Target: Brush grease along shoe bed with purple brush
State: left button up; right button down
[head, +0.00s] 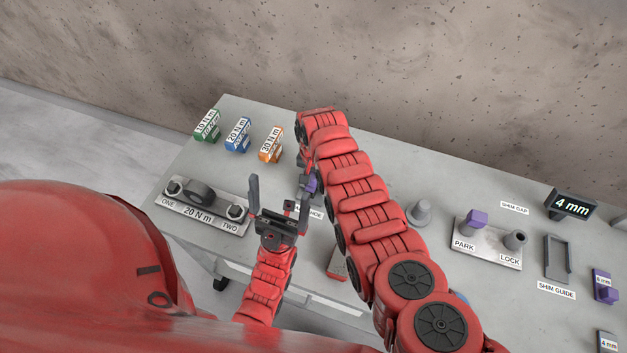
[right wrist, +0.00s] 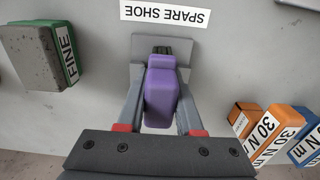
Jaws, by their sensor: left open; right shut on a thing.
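The purple brush (right wrist: 161,92) is between the fingers of my right gripper (right wrist: 160,105) in the right wrist view, and the gripper is shut on it. A dark part of the brush lies over a small grey plate (right wrist: 139,70) beside the SPARE SHOE label (right wrist: 165,14). I cannot tell whether it touches the plate. In the head view the purple brush (head: 312,184) shows partly beside my right arm, which hides much of that area. My left gripper (head: 279,203) is open and empty in the head view, left of the brush. No grease is discernible.
A torque fixture (head: 203,206) marked 20 N m stands at the left. Green (head: 207,126), blue (head: 238,135) and orange (head: 270,145) blocks stand at the back left. A PARK/LOCK plate (head: 487,246) and shim guide (head: 558,258) are at the right. A FINE block (right wrist: 38,55) is near my right gripper.

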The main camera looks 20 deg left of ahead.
jog(key=shift+f, duration=0.1)
dwell(0.3)
jog(key=shift+w+f+b, duration=0.1)
jog(key=shift+b, duration=0.25)
jog(key=shift+w+b, duration=0.1)
jog(key=shift+b, duration=0.35)
jog(key=shift+p, duration=0.55)
jog(key=shift+s+p, duration=0.45)
jog(key=shift+p, duration=0.25)
jog(key=shift+s+p, duration=0.65)
jog(key=shift+p, duration=0.2)
